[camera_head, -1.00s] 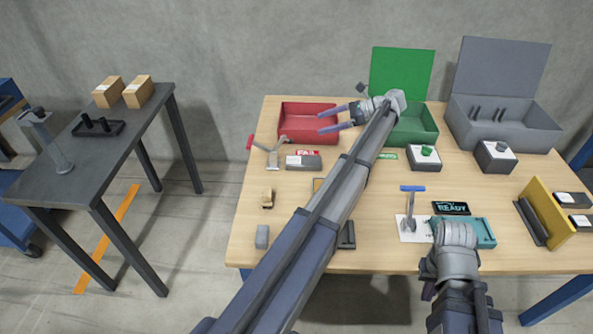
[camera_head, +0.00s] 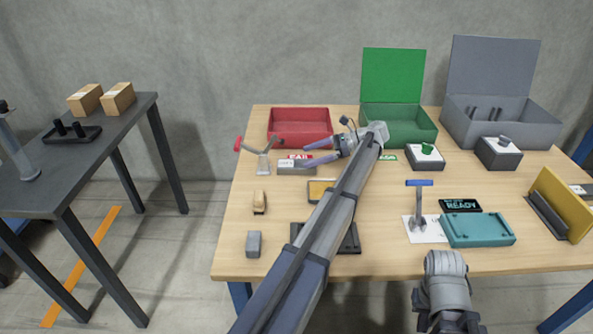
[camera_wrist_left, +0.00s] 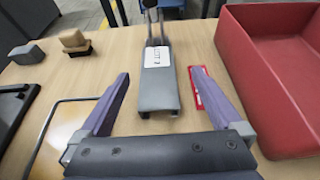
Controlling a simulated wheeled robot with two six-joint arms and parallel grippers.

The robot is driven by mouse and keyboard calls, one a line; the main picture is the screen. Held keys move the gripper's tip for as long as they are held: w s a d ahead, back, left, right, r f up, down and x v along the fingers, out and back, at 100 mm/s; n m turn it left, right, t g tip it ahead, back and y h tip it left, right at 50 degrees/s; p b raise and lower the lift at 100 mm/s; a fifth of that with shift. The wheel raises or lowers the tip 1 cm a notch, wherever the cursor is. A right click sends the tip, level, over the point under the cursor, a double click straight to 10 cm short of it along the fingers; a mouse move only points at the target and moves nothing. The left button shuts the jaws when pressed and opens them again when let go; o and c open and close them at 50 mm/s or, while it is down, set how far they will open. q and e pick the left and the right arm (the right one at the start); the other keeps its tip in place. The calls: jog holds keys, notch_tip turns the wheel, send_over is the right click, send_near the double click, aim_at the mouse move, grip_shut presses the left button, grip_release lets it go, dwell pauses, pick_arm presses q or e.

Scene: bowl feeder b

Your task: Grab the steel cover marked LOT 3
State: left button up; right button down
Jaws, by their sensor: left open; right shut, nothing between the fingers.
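A grey steel cover (camera_head: 291,168) lies on the table in front of the red bin, with a white label that starts "LOT"; I cannot read its number. In the left wrist view the cover (camera_wrist_left: 158,92) lies lengthwise between my open finger lines, not gripped. My left gripper (camera_head: 304,155) is open and empty above the table at the cover, its fingers pointing left. It also shows in the left wrist view (camera_wrist_left: 161,73). My right gripper (camera_head: 420,303) is low at the table's front edge, mostly hidden by its wrist, shut and empty.
A red-handled clamp (camera_head: 263,160) stands just left of the cover. A red FAIL plate (camera_head: 300,156) and the red bin (camera_head: 300,112) are close behind. A wooden-topped piece (camera_head: 260,202) and a grey block (camera_head: 254,243) lie in front. A teal tray (camera_head: 478,231) is at right.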

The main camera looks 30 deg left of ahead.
aim_at(293, 163)
pick_arm(q)
jog(key=shift+b+x, duration=0.45)
jog(key=shift+x, duration=0.8)
jog(key=x, duration=0.1)
jog(key=b+x, duration=0.1)
jog(key=x, duration=0.1)
jog(key=b+x, duration=0.1)
jog(key=shift+s+f, duration=0.25)
jog(key=shift+f, duration=0.25)
jog(key=shift+s+a, duration=0.15)
jog(key=shift+a, duration=0.15)
jog(key=shift+c, duration=0.2)
grip_shut()
